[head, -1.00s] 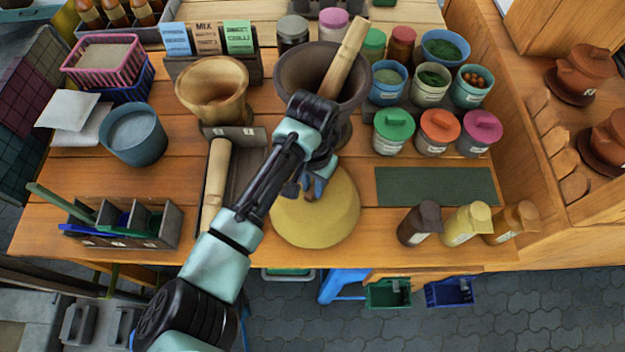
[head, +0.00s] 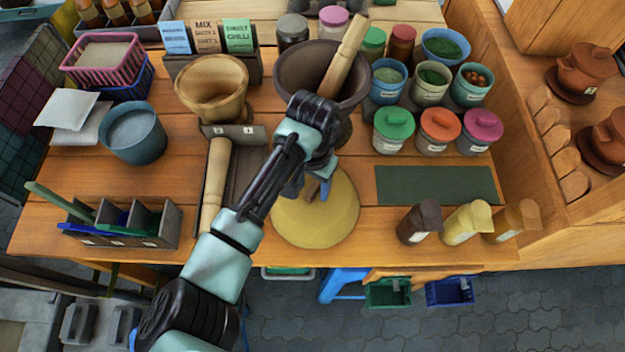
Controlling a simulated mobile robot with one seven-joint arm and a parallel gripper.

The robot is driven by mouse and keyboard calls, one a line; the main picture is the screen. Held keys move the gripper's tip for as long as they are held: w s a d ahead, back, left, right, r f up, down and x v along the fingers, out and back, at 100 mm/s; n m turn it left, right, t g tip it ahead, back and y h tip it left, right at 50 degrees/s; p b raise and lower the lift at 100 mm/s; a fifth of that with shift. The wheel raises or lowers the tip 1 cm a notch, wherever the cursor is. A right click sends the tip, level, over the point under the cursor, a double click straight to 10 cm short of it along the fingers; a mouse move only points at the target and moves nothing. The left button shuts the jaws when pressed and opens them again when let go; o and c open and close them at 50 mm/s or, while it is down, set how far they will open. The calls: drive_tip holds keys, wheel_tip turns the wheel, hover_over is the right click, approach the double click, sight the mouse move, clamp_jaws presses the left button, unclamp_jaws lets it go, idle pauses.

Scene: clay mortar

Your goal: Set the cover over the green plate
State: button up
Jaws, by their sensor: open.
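The cover (head: 315,223), a round yellow dome with a brown wooden handle on top, sits on the table near its front edge. My gripper (head: 311,188) is above the cover, its blue fingers spread apart. The handle shows between and just below the fingers; whether they touch it I cannot tell. No round green plate shows; whatever lies under the cover is hidden. A flat dark green rectangle (head: 437,186) lies on the table to the right of the cover.
A dark mortar (head: 322,80) with a pestle stands behind my gripper. A rolling pin (head: 216,186) lies left of the cover. Lidded jars (head: 394,130) stand behind the green rectangle. Shaker bottles (head: 420,222) stand at the front right. A grey divided caddy (head: 125,225) is at front left.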

wheel_tip(320, 180, up, 13)
idle(0.4)
